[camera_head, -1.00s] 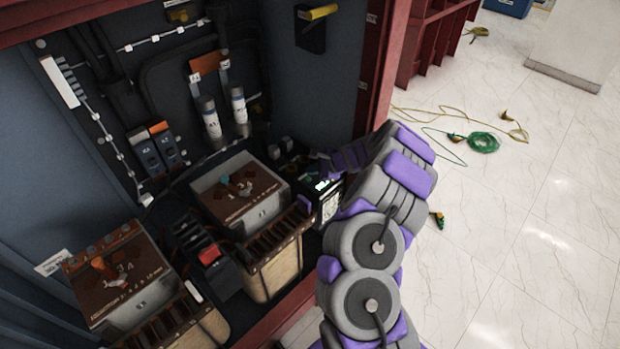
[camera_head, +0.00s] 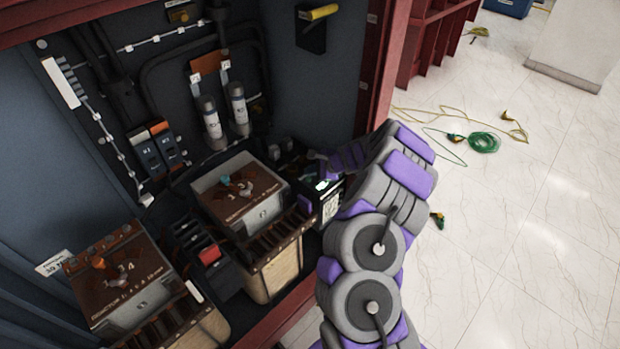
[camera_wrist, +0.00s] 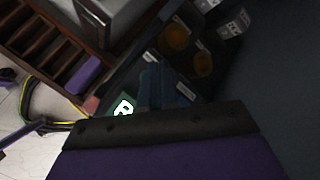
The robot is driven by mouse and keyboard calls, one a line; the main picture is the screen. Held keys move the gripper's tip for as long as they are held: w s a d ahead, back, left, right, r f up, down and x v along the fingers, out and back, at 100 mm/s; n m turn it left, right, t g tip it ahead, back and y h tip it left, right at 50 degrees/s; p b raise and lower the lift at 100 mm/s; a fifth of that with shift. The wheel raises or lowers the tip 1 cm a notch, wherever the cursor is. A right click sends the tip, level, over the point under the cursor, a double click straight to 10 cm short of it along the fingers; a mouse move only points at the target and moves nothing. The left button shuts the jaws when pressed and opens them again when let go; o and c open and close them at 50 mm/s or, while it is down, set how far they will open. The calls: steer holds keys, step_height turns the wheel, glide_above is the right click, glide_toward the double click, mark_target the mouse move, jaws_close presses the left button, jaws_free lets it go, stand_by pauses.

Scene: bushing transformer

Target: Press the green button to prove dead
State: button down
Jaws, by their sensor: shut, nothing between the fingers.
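A small device with a lit green patch (camera_head: 322,185) stands at the right of the cabinet floor, beside the right wooden-sided transformer. In the wrist view a glowing green-and-white patch (camera_wrist: 124,108) shows just past the dark edge of my gripper (camera_wrist: 160,122). I cannot tell whether this patch is the button itself. My gripper is shut and empty, close to the device. In the head view my arm reaches in from the right, and its end, just above the device, is mostly hidden. Whether it touches the device cannot be told.
The right transformer (camera_head: 240,192) and left transformer (camera_head: 118,280) fill the cabinet floor, with a red-topped block (camera_head: 209,254) between them. The red cabinet post (camera_head: 384,70) stands near my arm. Green and yellow cables (camera_head: 482,142) lie on the open floor at right.

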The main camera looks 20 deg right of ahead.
steer(key=shift+a+r, duration=0.1)
steer(key=shift+a, duration=0.4)
steer(key=shift+d, duration=0.6)
steer(key=shift+a+f, duration=0.1)
steer(key=shift+f, duration=0.3)
steer(key=shift+a, duration=0.35)
steer(key=shift+d+f+b, duration=0.2)
steer(key=shift+d+b, duration=0.1)
steer(key=shift+d, duration=0.05)
